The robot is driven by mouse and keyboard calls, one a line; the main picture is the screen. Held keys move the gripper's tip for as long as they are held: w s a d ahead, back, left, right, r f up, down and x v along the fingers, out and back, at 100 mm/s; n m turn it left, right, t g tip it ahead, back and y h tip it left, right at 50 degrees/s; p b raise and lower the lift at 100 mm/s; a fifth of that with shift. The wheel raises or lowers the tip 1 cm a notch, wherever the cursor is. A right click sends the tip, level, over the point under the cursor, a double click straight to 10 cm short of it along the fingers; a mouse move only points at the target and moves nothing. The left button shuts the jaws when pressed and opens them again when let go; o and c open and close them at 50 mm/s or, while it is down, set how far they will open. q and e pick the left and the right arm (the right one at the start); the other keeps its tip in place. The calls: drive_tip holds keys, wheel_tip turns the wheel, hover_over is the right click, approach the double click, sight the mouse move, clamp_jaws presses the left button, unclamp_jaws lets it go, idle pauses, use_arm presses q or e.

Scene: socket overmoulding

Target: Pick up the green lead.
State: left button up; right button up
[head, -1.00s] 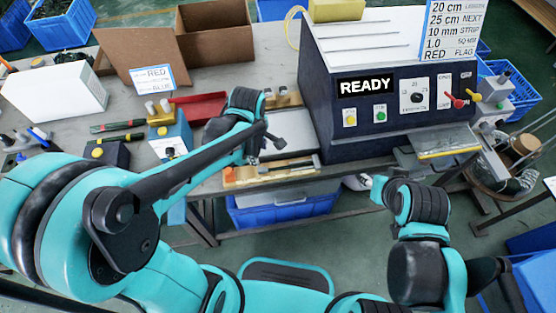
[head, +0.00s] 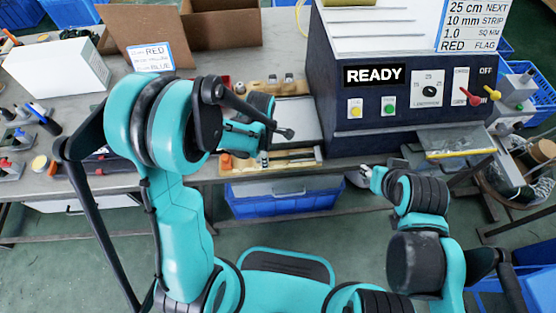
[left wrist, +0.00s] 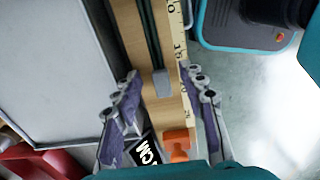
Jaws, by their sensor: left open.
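I cannot make out a green lead for certain in either view. In the left wrist view a wooden fixture (left wrist: 130,30) with a printed ruler (left wrist: 176,40) runs between my fingers. It has a dark lengthwise slot, a grey block (left wrist: 161,83) and an orange block (left wrist: 178,143). My left gripper (left wrist: 161,72) is open, its fingers on either side of the fixture, with nothing seen held. In the head view the fixture (head: 295,156) lies at the bench's front edge, and my left arm hides part of it. My right gripper (head: 374,178) is low, in front of the bench; its jaws are unclear.
A dark machine (head: 345,110) reading READY stands right of the fixture. A pale plate (left wrist: 65,60) lies beside the fixture. A blue crate (head: 285,205) sits below the bench. A white box (head: 55,70) and an open cardboard box (head: 225,28) are at the back left.

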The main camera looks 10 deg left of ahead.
use_arm(q)
clamp_jaws()
drive_tip(key=shift+r, duration=0.1)
